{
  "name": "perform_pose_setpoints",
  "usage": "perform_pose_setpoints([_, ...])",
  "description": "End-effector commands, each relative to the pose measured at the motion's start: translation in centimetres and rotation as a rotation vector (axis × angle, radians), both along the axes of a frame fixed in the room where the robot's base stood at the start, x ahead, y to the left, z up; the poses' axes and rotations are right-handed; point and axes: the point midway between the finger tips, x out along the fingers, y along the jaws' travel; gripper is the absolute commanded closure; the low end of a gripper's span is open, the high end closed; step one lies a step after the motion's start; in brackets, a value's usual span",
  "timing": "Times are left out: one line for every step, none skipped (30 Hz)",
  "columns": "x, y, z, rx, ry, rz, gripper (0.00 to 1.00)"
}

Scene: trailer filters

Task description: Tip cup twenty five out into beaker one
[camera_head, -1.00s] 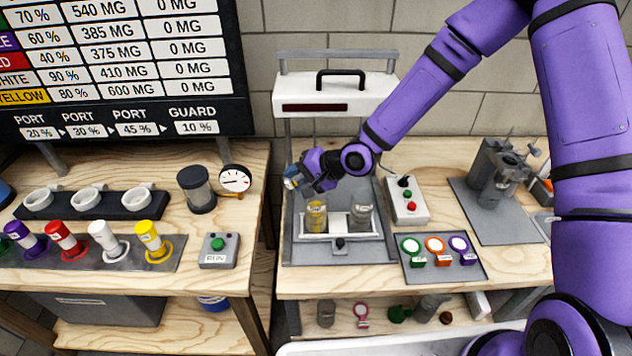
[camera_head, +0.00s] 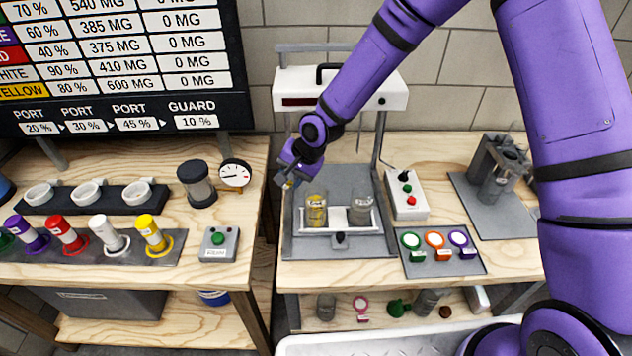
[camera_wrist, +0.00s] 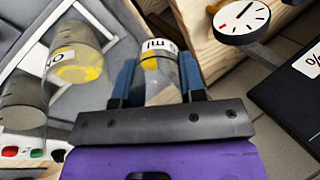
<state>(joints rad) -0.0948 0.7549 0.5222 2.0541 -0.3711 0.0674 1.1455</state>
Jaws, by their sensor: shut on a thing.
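My gripper (camera_head: 288,178) is above the left edge of the rig's grey base, left of the beakers. In the wrist view its two blue fingers (camera_wrist: 158,82) are shut on a small clear cup (camera_wrist: 158,50) with a white "ml" label and some yellow in it. I cannot read the cup's number or tell its exact tilt. A clear beaker with yellow contents (camera_head: 316,211) stands upright at the left of a white holder; it also shows in the wrist view (camera_wrist: 75,60). A second, grey-looking beaker (camera_head: 361,209) stands to its right. The cup is apart from both.
The white holder (camera_head: 340,227) stands in a frame with a white top box (camera_head: 390,95). A button box (camera_head: 407,195) is to the right. A gauge (camera_head: 235,174) and dark jar (camera_head: 196,184) stand on the left bench, across a gap.

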Motion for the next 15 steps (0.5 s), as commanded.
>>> perform_pose_setpoints([0.0,0.3,-0.2,-0.017,0.005,0.002,0.86])
perform_pose_setpoints([0.1,0.4,-0.4,-0.026,0.008,0.002,0.86])
perform_pose_setpoints([0.1,0.5,-0.5,-0.040,0.013,0.002,0.86])
perform_pose_setpoints([0.1,0.6,-0.7,-0.050,0.017,0.002,0.86])
perform_pose_setpoints([0.2,0.7,-0.8,-0.060,0.021,0.002,0.86])
perform_pose_setpoints([0.2,0.8,-1.0,-0.074,0.026,0.002,0.86])
perform_pose_setpoints([0.3,0.8,-1.2,-0.084,0.030,0.001,0.86])
perform_pose_setpoints([0.3,1.0,-1.3,-0.093,0.033,0.002,0.86])
perform_pose_setpoints([0.3,1.0,-1.5,-0.107,0.037,0.003,0.86])
perform_pose_setpoints([0.4,1.1,-1.6,-0.116,0.040,0.001,0.86])
perform_pose_setpoints([0.4,1.3,-1.6,-0.127,0.044,0.002,0.86])
perform_pose_setpoints([0.5,1.4,-1.7,-0.143,0.050,0.001,0.86])
perform_pose_setpoints([0.5,1.5,-1.7,-0.155,0.054,0.002,0.86])
perform_pose_setpoints([0.5,1.6,-1.7,-0.167,0.058,0.002,0.86])
perform_pose_setpoints([0.6,1.7,-1.7,-0.182,0.063,0.002,0.86])
